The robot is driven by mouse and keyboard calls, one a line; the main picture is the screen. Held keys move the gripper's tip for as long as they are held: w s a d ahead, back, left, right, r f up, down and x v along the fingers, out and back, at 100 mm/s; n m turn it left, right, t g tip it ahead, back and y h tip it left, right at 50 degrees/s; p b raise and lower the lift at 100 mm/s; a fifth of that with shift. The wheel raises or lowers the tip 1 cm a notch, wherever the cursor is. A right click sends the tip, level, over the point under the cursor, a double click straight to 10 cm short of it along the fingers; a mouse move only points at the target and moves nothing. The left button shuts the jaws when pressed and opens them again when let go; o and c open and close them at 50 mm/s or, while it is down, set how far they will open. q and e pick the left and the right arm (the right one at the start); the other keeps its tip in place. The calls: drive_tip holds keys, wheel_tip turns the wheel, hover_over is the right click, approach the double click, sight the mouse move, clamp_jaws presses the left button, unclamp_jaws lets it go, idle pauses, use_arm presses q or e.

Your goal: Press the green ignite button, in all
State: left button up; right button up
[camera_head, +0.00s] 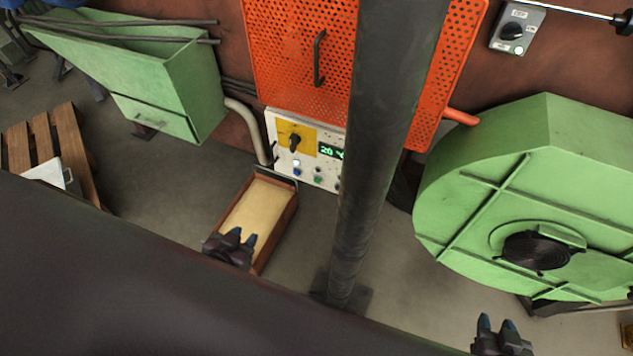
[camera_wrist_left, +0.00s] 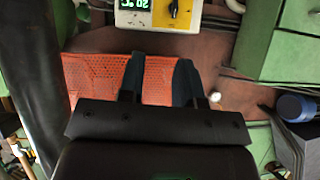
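The white control panel (camera_head: 308,169) sits below the orange mesh guard, with a yellow plate, a black knob and a green display partly hidden by the dark post. A small green button (camera_head: 318,180) is low on the panel, right of a blue button (camera_head: 297,171). In the left wrist view the panel (camera_wrist_left: 130,19) shows upside down at the top edge; its buttons are out of frame. My left gripper (camera_head: 243,236) is open and empty, in front of the sand box, apart from the panel; its fingers (camera_wrist_left: 161,62) show spread. My right gripper (camera_head: 496,321) is open and empty, bottom right.
A dark post (camera_head: 375,140) stands right of the panel. A sand-filled box (camera_head: 289,222) is on the floor below it. A green blower housing (camera_head: 550,180) is right, a green bin (camera_head: 185,85) left. The orange guard (camera_head: 290,50) has a handle.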

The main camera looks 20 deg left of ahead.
use_arm(q)
clamp_jaws()
idle(1.4)
